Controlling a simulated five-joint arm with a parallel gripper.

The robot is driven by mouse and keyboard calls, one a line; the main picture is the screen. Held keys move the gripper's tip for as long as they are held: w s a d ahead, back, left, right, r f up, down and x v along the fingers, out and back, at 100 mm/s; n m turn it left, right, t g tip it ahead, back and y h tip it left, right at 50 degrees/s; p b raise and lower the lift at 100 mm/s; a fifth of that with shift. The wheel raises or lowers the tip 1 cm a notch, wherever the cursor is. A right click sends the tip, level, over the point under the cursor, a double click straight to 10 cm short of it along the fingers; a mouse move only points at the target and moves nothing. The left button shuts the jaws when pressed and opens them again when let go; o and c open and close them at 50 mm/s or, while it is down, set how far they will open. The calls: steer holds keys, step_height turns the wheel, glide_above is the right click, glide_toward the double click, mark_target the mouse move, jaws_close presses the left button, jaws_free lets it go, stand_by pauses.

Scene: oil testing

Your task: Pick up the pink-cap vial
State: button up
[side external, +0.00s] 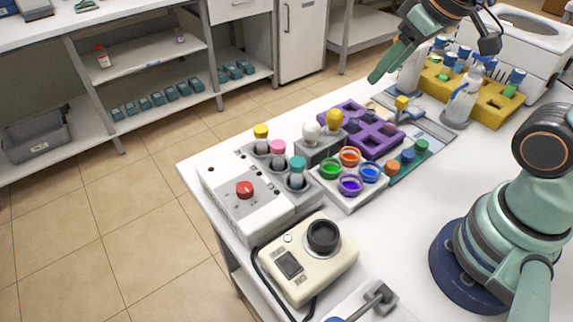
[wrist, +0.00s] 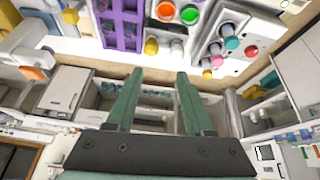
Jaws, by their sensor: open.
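The pink-cap vial (side external: 278,147) stands upright in the white machine with a red knob (side external: 225,192), between a yellow-cap vial (side external: 261,132) and a teal-cap vial (side external: 297,165). Its pink cap also shows in the wrist view (wrist: 217,61), to the right of my fingers; its lower part is hidden in the machine. My gripper (wrist: 157,78) is open with nothing between its fingers. In the side view my gripper (side external: 377,77) is high above the far side of the table, well apart from the vial.
A grey block holds white-cap (side external: 310,132) and yellow-cap (side external: 335,119) vials beside a purple rack (side external: 395,138). A tray of coloured pots (side external: 342,192) sits nearby. A cream device (side external: 305,280) stands in front. A bottle (side external: 460,105) and yellow rack (side external: 497,108) are behind.

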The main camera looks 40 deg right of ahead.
steer(key=w+a+n+g, duration=0.3)
steer(key=w+a+n, duration=0.3)
steer(key=a+n, duration=0.3)
steer(key=n+g, duration=0.2)
steer(key=n, duration=0.8)
glide_toward(278, 144)
step_height(278, 144, down, 11)
steer(key=shift+w+r, duration=0.1)
steer(key=shift+w, duration=0.05)
jaws_close()
